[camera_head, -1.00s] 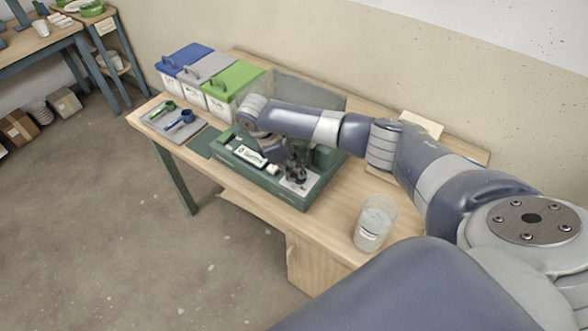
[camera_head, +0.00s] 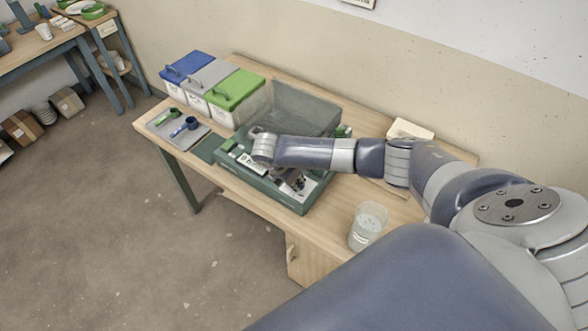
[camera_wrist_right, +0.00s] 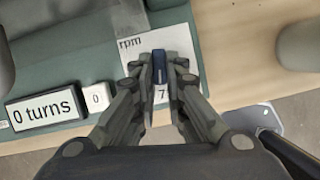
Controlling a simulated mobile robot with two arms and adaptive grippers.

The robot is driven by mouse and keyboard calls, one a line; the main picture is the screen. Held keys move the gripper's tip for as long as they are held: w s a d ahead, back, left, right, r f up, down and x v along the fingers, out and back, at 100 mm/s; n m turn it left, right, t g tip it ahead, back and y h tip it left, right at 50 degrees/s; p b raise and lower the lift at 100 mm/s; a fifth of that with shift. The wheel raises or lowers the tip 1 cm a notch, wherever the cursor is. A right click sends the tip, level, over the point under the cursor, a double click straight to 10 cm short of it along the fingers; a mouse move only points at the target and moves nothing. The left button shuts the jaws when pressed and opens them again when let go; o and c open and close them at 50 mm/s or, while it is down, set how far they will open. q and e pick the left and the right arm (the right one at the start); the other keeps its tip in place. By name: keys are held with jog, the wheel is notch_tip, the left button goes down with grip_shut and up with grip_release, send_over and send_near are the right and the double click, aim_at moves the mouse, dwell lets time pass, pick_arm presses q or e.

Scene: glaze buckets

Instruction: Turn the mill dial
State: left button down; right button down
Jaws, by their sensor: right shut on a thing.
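The mill is a green box on the wooden bench, its front wall (camera_head: 262,186) showing in the head view. In the right wrist view the mill dial (camera_wrist_right: 160,66) is a small dark blue knob on a white plate (camera_wrist_right: 184,48) marked "rpm", with a "7" just below the knob. My right gripper (camera_wrist_right: 158,72) is shut on the dial, one finger on each side. In the head view this gripper (camera_head: 292,182) is over the mill's front right, and my wrist hides part of the panel. A "0 turns" display (camera_wrist_right: 46,110) sits left of the dial. My left gripper is not in view.
A grey translucent bin (camera_head: 305,108) stands behind the mill. Blue, grey and green lidded tubs (camera_head: 232,88) stand at the back left. A tray (camera_head: 165,125) with green and blue scoops is at the left. A clear cup (camera_head: 368,226) stands near the front edge at right.

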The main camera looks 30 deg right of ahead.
jog(key=n+p, duration=0.1)
jog(key=n+t, duration=0.1)
jog(key=shift+s+r+n+p, duration=0.15)
jog(key=shift+s+n+p, duration=0.15)
jog(key=shift+n+p, duration=0.1)
jog(key=n, duration=0.2)
jog(key=shift+s+d+n+t+y+p, duration=0.15)
jog(key=shift+n+t+y+p, duration=0.2)
jog(key=shift+n+t+y, duration=0.05)
jog(key=n, duration=0.2)
jog(key=n+t+y, duration=0.1)
jog(key=n, duration=0.1)
jog(key=n+y, duration=0.1)
jog(key=n, duration=0.1)
jog(key=shift+s+d, duration=0.2)
jog(key=shift+d, duration=0.15)
jog(key=shift+f+n, duration=0.2)
jog(key=shift+n, duration=0.1)
jog(key=c, duration=1.6)
grip_release()
jog(key=shift+c, duration=0.2)
jog(key=shift+r, duration=0.1)
jog(key=v, duration=1.2)
jog(key=shift+s, duration=0.25)
